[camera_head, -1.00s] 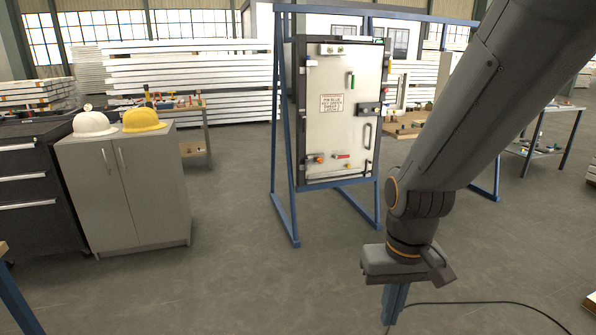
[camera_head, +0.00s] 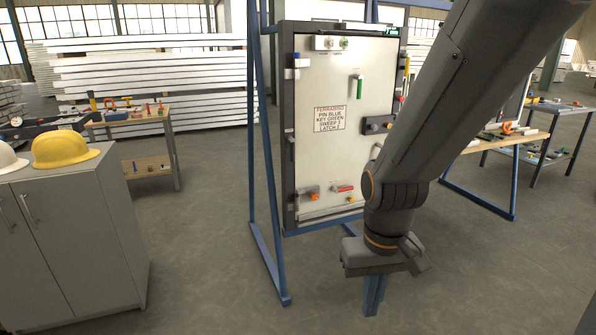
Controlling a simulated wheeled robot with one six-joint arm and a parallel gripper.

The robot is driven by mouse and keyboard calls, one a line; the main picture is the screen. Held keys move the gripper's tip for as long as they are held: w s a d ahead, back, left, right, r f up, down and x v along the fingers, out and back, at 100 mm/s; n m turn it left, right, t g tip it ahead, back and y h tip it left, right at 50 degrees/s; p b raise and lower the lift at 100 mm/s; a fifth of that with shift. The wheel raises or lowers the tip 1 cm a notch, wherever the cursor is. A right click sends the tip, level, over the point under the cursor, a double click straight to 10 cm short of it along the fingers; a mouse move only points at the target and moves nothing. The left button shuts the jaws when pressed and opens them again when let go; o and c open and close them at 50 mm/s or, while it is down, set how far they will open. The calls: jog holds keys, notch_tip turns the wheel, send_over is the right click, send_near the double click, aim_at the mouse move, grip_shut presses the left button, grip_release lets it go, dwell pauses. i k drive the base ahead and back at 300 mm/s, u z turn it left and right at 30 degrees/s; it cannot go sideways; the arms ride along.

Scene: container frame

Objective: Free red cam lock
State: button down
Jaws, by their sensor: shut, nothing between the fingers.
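A pale door panel (camera_head: 325,155) in a dark frame stands upright in a blue stand. A small red handle (camera_head: 345,188) on a white plate sits low on the door and is probably the red cam lock. An orange knob (camera_head: 314,195) is left of it and a small yellow knob (camera_head: 351,199) is just below right. Another small red part (camera_head: 401,99) shows at the door's right edge. My gripper (camera_head: 372,306) points down in front of the door, its blue fingers together and empty, apart from the door. My arm hides the door's lower right.
A green handle (camera_head: 360,88), a dark latch (camera_head: 377,125) and a printed sign (camera_head: 329,118) are on the door. The blue stand (camera_head: 268,220) has splayed legs. A grey cabinet (camera_head: 75,240) with a yellow helmet (camera_head: 64,149) stands left. The floor between is clear.

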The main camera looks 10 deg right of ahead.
aim_at(334, 189)
jog(key=i, duration=0.45)
jog(key=z, duration=2.05)
jog(key=i, duration=1.7)
jog(key=u, duration=2.55)
